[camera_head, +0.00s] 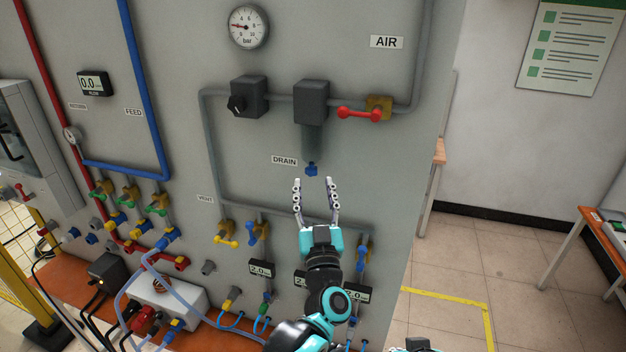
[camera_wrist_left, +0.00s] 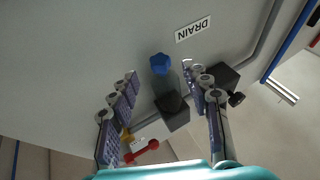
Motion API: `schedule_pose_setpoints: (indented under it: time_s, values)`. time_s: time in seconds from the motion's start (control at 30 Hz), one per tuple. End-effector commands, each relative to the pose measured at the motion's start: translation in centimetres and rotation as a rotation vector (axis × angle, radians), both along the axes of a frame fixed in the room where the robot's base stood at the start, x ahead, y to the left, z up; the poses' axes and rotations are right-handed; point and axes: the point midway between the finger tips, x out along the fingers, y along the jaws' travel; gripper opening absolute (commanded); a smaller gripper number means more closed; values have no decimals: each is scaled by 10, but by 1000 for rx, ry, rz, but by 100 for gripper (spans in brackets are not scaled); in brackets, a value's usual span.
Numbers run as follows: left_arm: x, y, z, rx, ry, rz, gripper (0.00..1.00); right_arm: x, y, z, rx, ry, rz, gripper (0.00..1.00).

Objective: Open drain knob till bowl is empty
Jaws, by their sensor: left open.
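The blue drain knob (camera_head: 311,170) hangs under the filter bowl, right of the DRAIN label (camera_head: 285,160). The bowl (camera_head: 313,138) is a dark, translucent cylinder below a dark grey block (camera_head: 311,101); I cannot tell how much liquid it holds. My left gripper (camera_head: 316,182) is open and points up, just below the knob. In the left wrist view the knob (camera_wrist_left: 160,63) shows beyond and between the spread fingertips, not touched by them. The bowl and block (camera_wrist_left: 172,108) are behind it. My right gripper is not clearly in view.
A red-handled valve (camera_head: 358,114) sits on the air pipe right of the block. A regulator with a black knob (camera_head: 238,103) is at left. A pressure gauge (camera_head: 248,27) hangs above. Grey pipes, valves and displays lie below and around my left arm. The panel around the drain knob is clear.

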Motion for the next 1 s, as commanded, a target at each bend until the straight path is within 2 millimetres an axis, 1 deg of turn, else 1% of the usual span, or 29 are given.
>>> schedule_pose_setpoints:
  time_s: [0.03,0.2,0.3,0.4,0.6,0.93,1.0]
  values:
    - [-12,-2,-5,0,0,-3,48,0,0,0,0,0,0,0]
    - [-46,-6,-19,0,-1,-3,48,0,0,0,0,0,0,0]
    - [-61,-7,-25,1,-1,-2,48,0,0,0,0,0,0,0]
    - [-72,-8,-30,1,-1,-2,48,0,0,0,0,0,0,0]
    - [-79,-8,-33,2,-1,1,48,0,0,0,0,0,0,0]
    - [-79,-8,-32,1,-1,0,48,0,0,0,0,0,0,0]
    - [-78,-7,-34,2,-1,-6,48,0,0,-3,0,0,0,0]
